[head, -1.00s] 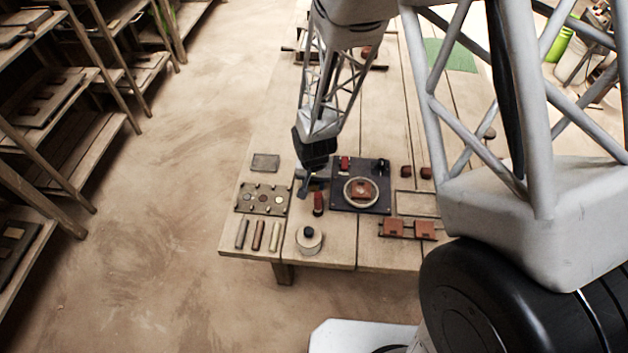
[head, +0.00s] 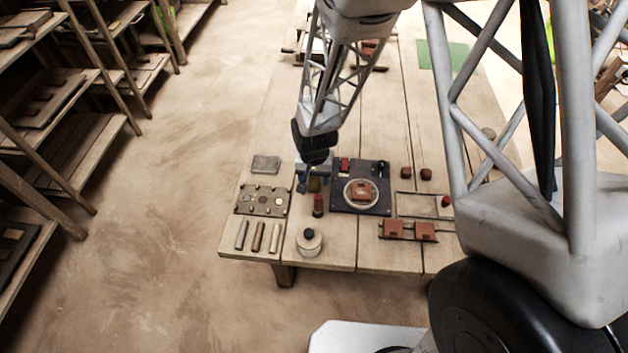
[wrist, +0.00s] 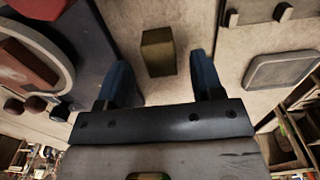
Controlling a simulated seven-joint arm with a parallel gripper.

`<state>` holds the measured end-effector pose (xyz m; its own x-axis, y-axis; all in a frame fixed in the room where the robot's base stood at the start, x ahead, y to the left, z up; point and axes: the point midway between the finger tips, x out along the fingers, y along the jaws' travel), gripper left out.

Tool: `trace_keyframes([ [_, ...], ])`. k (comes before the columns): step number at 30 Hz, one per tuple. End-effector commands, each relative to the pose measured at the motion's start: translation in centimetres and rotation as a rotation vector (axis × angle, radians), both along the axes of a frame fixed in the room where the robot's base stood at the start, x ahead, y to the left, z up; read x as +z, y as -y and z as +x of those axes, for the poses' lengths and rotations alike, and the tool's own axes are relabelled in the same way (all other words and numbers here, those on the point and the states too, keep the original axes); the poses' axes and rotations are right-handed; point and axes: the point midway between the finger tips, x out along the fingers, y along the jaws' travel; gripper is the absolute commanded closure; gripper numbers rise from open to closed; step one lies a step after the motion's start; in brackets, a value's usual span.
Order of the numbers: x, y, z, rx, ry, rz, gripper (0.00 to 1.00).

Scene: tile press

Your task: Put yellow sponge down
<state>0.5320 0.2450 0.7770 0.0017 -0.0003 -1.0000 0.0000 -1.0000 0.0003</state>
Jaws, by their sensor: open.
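The yellow sponge (wrist: 158,52) is a small olive-yellow block on the pale wooden table, ahead of and between my fingers in the wrist view. In the head view it shows as a small yellowish patch (head: 314,185) under my gripper. My gripper (wrist: 163,78) is open, with a blue finger on each side and a clear gap between each finger and the sponge. It also shows in the head view (head: 313,178), pointing down over the table, where it partly hides the sponge.
A dark press plate (head: 345,204) with a ring and reddish tile lies right of my gripper. A red-topped cylinder (head: 318,206) stands just in front. A plate with small discs (head: 250,207) and a grey slab (head: 265,163) lie left. A round knobbed pot (head: 308,244) stands nearer the front edge.

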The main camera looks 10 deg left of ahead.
Motion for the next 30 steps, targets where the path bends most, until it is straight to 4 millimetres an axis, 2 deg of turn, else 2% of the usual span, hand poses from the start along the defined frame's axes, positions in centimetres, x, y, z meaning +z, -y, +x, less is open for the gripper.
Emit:
trace_keyframes([
  [12,5.6,0.0,0.1,0.0,0.003,0.001,0.39],
  [18,7.8,0.0,0.0,0.0,0.003,0.001,0.39],
  [24,8.9,0.0,0.0,0.0,0.001,0.0,0.39],
  [30,9.2,0.0,0.0,0.0,0.001,0.0,0.39],
])
